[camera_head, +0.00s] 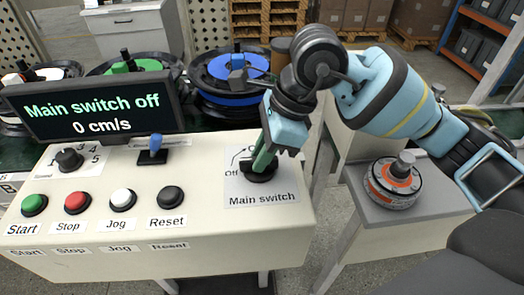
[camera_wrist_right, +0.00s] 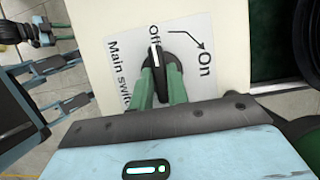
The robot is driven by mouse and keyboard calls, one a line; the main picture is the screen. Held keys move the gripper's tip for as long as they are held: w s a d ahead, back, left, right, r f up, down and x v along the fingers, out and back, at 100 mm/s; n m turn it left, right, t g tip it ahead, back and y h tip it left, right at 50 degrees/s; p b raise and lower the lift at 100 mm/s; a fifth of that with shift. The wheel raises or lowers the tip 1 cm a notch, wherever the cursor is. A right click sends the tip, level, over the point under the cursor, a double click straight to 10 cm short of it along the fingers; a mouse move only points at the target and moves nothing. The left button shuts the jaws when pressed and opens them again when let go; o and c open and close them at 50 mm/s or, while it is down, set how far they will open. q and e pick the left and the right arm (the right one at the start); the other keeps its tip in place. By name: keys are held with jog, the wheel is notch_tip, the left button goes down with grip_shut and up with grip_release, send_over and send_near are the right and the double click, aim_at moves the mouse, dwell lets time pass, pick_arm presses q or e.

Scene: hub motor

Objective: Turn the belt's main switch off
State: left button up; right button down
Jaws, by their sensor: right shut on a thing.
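The main switch (camera_head: 261,177) is a black rotary knob on the right part of the cream control panel (camera_head: 110,262). In the right wrist view the white pointer of the knob (camera_wrist_right: 155,57) is at the Off label, and On is printed to the right. The display (camera_head: 95,103) reads "Main switch off" and "0 cm/s". My right gripper (camera_head: 264,158) points down at the switch, its green fingers (camera_wrist_right: 161,88) shut on the knob from both sides and partly hiding it.
The panel also carries Start, Stop, Jog and Reset buttons (camera_head: 122,200), a speed knob (camera_head: 69,159) and a small blue-topped lever (camera_head: 155,146). A hub motor (camera_head: 393,184) sits on a grey stand to the right.

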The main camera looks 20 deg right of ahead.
aim_at(278, 170)
jog(key=c, duration=1.4)
grip_release()
jog(key=shift+o, duration=0.2)
jog(key=v, duration=0.7)
jog(key=shift+r, duration=0.4)
jog(key=shift+d, duration=0.15)
